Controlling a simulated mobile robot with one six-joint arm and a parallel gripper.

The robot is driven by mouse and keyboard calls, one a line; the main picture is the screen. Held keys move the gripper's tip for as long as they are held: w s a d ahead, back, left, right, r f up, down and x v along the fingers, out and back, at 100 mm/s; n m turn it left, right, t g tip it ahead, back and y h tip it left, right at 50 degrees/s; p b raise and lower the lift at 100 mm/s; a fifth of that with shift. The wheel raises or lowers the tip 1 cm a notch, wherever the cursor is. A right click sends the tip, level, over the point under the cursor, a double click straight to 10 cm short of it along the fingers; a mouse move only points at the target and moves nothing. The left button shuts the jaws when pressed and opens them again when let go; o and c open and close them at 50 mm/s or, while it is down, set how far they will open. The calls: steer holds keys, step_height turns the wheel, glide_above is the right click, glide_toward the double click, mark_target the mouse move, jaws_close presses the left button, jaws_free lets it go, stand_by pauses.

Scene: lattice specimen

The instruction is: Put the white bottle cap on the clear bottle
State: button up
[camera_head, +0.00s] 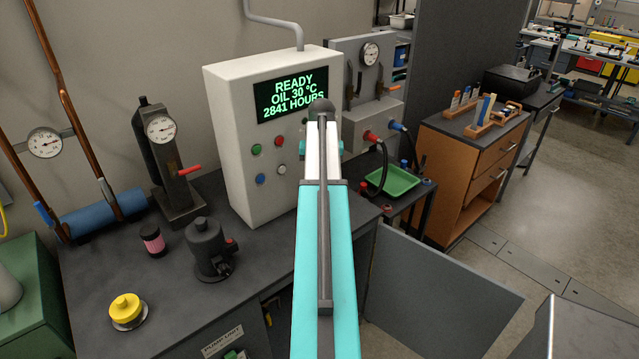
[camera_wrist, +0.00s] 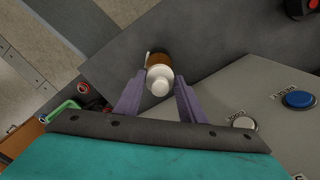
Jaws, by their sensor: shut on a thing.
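In the wrist view my gripper (camera_wrist: 160,92) has its two purple fingers closed on the sides of a white cap (camera_wrist: 160,76). A brown, amber-looking body (camera_wrist: 159,58) shows directly beyond the cap; I cannot tell whether the cap sits on it or is only in front of it. A dark grey surface lies behind them. In the head view my teal arm reaches up the middle, and its gripper and the cap are hidden. I cannot pick out a clear bottle in either view.
A white control box (camera_head: 262,150) with a green display stands beside my arm; its blue button (camera_wrist: 298,99) is close by in the wrist view. A green tray (camera_head: 392,181) is to the right. A pink jar (camera_head: 152,240) and a grey pump (camera_head: 208,250) stand on the dark bench.

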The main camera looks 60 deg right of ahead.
steer(key=shift+f+b, duration=0.35)
steer(key=shift+f, duration=0.4)
steer(key=o, duration=0.4)
steer(key=c, duration=0.4)
steer(key=shift+o, duration=0.2)
steer(key=shift+s+f, duration=0.1)
steer(key=shift+s, duration=0.05)
